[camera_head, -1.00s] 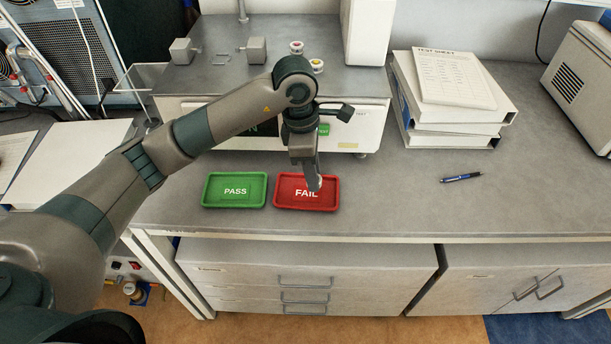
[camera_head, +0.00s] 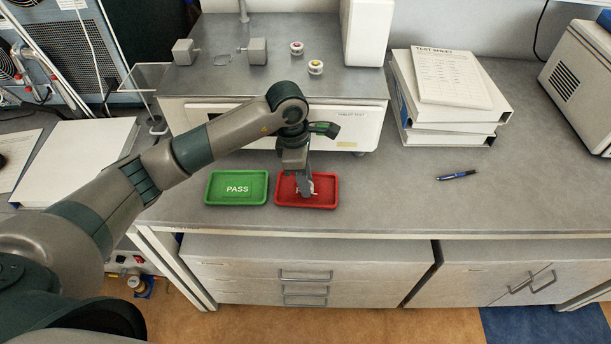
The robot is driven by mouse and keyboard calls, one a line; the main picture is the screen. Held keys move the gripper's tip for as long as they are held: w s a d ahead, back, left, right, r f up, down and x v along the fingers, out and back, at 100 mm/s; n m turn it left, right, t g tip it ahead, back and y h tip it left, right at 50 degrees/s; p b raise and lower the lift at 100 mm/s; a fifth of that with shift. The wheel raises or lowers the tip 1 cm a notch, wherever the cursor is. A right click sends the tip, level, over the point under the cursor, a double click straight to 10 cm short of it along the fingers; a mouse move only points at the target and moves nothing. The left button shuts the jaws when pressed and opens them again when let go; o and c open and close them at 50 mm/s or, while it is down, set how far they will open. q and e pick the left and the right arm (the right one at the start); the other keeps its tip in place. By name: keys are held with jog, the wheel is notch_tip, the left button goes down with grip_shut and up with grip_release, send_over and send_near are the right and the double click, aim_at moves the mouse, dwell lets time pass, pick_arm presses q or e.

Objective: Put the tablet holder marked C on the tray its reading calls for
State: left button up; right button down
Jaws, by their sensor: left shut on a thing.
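My left gripper (camera_head: 305,188) reaches down over the red FAIL tray (camera_head: 327,203) and covers part of its lettering. It is shut on a small tablet holder, mostly hidden by the fingers; its letter cannot be read. I cannot tell whether the holder touches the tray floor. The green PASS tray (camera_head: 237,200) is empty, just left of the red one. Two small round white holders, one with a red centre (camera_head: 296,48) and one with a yellowish centre (camera_head: 315,67), stand on the tester top; their marks are too small to read. My right gripper is out of view.
The tablet tester (camera_head: 358,130) stands behind the trays, its display hidden by my arm. Binders with a test sheet (camera_head: 453,78) stand at the right, and a blue pen (camera_head: 456,176) lies in front.

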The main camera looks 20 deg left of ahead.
pick_arm(q)
jog(key=shift+f, duration=0.15)
jog(key=shift+f, duration=0.1)
jog(key=o, duration=1.1)
jog(key=shift+r, duration=0.35)
jog(key=r+b, duration=0.1)
jog(key=r, duration=0.2)
jog(key=a+r+b, duration=0.1)
jog(key=r+b, duration=0.1)
jog(key=r, duration=0.2)
jog(key=r+b, duration=0.2)
jog(key=r, duration=0.2)
jog(key=shift+s+a+r, duration=0.15)
jog(key=shift+a+r, duration=0.1)
jog(key=shift+a, duration=0.1)
